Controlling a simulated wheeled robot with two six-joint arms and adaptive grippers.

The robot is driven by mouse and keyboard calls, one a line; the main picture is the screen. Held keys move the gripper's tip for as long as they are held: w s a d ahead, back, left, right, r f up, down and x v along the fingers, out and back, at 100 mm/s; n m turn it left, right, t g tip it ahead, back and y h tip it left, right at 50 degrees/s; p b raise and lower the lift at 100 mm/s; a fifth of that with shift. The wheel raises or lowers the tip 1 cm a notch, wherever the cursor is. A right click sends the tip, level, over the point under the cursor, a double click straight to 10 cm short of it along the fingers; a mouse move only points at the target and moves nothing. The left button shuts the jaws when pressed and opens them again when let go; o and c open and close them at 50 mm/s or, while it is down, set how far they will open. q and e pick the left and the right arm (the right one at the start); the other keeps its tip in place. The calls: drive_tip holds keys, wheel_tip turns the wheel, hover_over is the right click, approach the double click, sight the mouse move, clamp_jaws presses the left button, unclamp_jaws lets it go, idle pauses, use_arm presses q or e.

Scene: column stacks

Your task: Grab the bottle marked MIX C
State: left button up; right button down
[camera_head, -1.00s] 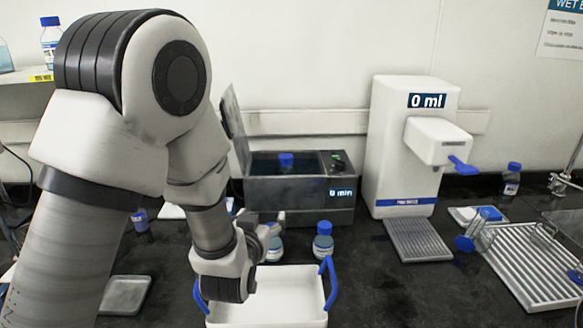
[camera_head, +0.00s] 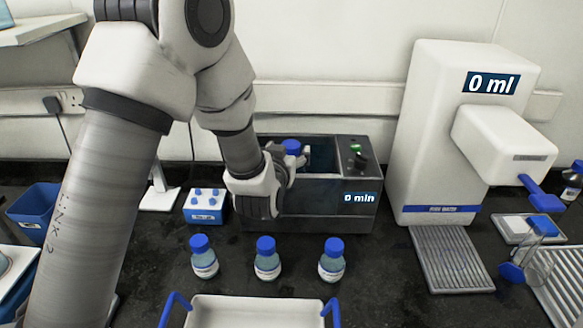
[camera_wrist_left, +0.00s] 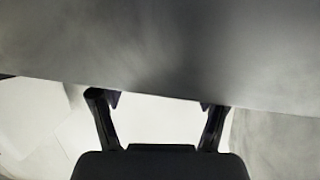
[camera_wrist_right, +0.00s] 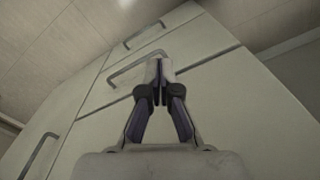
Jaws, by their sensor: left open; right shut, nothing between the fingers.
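Three blue-capped bottles stand upright in a row on the black bench: a left one (camera_head: 204,257), a middle one (camera_head: 267,259) and a right one (camera_head: 331,261). Their labels are too small to read, so I cannot tell which is MIX C. Another blue-capped bottle (camera_head: 292,147) shows at the dark bath; its body is mostly hidden. My left gripper (camera_head: 284,164) is open at the bath's front left, close to that bottle. In the left wrist view its fingers (camera_wrist_left: 161,100) are apart with nothing between them. My right gripper (camera_wrist_right: 158,68) is shut and empty before drawers.
The bath (camera_head: 330,215) reads 0 min. A white dispenser (camera_head: 420,130) reads 0 ml, with a grooved tray below. A white tray (camera_head: 255,312) with blue handles lies in front of the bottles. A small blue rack (camera_head: 204,213) stands left of the bath. Bench around the bottles is clear.

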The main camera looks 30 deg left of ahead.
use_arm(q)
drive_tip(key=x, duration=0.4)
drive_tip(key=shift+w+a+f, duration=0.1)
drive_tip(key=shift+w+f, duration=0.05)
drive_tip(key=shift+f, duration=0.1)
drive_tip(key=shift+r, duration=0.15)
drive_tip(key=shift+c, duration=0.4)
drive_tip(key=shift+s+r, duration=0.1)
drive_tip(key=shift+s, duration=0.2)
drive_tip(key=c, duration=0.6)
clamp_jaws()
